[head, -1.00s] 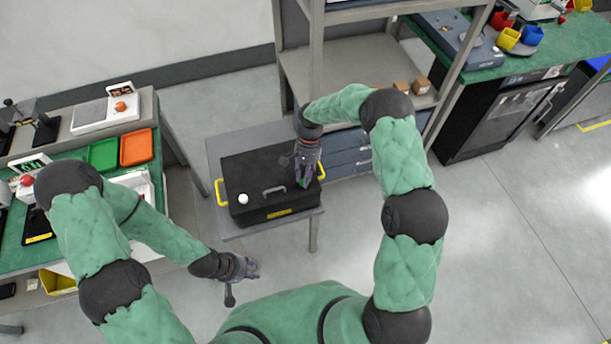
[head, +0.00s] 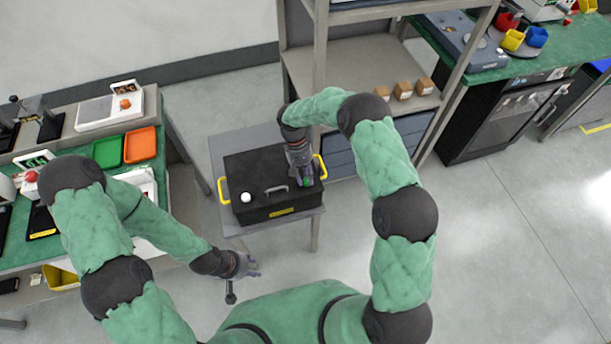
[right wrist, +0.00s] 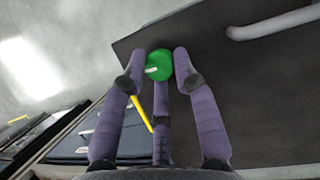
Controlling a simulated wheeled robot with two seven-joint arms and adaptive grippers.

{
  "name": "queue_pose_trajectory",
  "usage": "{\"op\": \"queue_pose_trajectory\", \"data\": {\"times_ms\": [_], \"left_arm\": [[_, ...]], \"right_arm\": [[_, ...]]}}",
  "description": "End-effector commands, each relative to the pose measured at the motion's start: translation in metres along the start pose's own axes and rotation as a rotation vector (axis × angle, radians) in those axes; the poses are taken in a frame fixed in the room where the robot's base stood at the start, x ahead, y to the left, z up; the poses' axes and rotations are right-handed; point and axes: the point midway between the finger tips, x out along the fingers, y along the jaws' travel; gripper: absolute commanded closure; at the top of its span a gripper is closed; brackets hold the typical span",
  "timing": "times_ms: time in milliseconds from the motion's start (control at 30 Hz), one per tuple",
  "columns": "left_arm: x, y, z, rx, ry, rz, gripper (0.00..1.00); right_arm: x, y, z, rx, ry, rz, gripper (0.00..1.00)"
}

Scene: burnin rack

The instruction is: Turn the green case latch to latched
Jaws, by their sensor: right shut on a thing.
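The black case (head: 262,212) lies on a small grey table, with a grey handle (head: 276,189) and a white round knob (head: 246,197) on its lid. The green latch (right wrist: 159,65) is a round knob with a pale pointer, near the lid's edge. In the head view only a little green of it shows beneath my right gripper (head: 304,180). In the right wrist view my right gripper (right wrist: 160,72) has its fingers around the green latch, shut on it. My left gripper (head: 247,266) is empty in front of the table, off to the left; its fingers look spread.
Yellow side handles (head: 223,191) stick out from the case. A grey shelf rack (head: 320,100) with small brown boxes (head: 403,90) stands behind it. A green-topped bench with an orange tray (head: 141,144) is at left. The floor at right is clear.

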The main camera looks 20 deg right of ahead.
Motion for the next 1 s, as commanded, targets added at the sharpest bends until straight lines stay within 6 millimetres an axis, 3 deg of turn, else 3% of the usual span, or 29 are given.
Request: {"op": "queue_pose_trajectory", "data": {"times_ms": [633, 667, 733, 1000], "left_arm": [[-0.0003, 0.0001, 0.0000, 0.000, 0.000, 0.000, 0.60], [-0.0003, 0.0001, 0.0000, 0.000, 0.000, 0.000, 0.60], [-0.0003, 0.0001, 0.0000, 0.000, 0.000, 0.000, 0.60], [-0.0003, 0.0001, 0.0000, 0.000, 0.000, 0.000, 0.60]], "right_arm": [[0.0013, 0.0001, 0.0019, -0.049, -0.004, 0.021, 1.00], [0.0013, 0.0002, 0.0019, -0.049, -0.005, 0.021, 0.67], [0.0013, 0.0001, 0.0018, -0.049, -0.004, 0.021, 0.48], [0.0006, 0.0000, 0.0010, -0.047, -0.001, 0.020, 0.48]]}}
